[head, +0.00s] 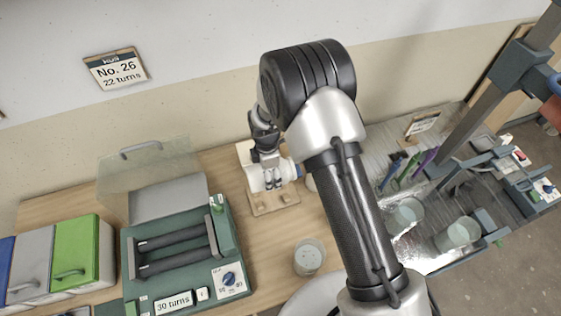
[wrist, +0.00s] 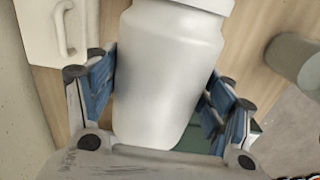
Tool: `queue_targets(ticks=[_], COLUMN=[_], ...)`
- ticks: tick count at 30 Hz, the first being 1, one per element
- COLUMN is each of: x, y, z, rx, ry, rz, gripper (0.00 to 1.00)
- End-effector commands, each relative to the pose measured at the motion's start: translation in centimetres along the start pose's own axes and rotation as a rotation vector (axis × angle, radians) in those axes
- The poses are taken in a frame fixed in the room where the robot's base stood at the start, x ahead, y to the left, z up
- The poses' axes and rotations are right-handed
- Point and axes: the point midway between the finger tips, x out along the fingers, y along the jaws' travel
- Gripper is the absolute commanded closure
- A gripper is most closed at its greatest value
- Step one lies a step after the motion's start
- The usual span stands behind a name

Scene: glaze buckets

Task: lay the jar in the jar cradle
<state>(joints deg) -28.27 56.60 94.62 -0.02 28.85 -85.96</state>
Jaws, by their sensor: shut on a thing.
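The white jar (wrist: 165,75) fills the middle of the wrist view, between the blue-padded fingers of my gripper (wrist: 168,85). The pads press on both its sides. In the head view my gripper (head: 272,180) hangs at the back of the table with the white jar (head: 256,180) in it, partly hidden by the fingers. The light wooden jar cradle (head: 272,205) stands right below and behind the jar, partly covered by it and my arm. I cannot tell whether the jar touches the cradle.
A green roller machine (head: 232,262) with two dark rollers and a raised clear lid (head: 150,180) stands to the left. Coloured bins (head: 75,250) stand further left. A pale cup (head: 309,257) stands in front of the cradle. A grey workbench (head: 400,215) with tools lies to the right.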

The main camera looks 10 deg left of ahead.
Motion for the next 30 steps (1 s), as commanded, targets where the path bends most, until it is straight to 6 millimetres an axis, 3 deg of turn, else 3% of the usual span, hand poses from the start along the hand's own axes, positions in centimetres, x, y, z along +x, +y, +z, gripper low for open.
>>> queue_targets(ticks=[11, 30], x=[1.1, 6.2], y=[0.2, 0.2], z=[-0.3, -0.3], rx=[-0.029, -0.027], ry=[0.0, 0.0], rz=[0.004, 0.004], gripper=[0.64, 0.64])
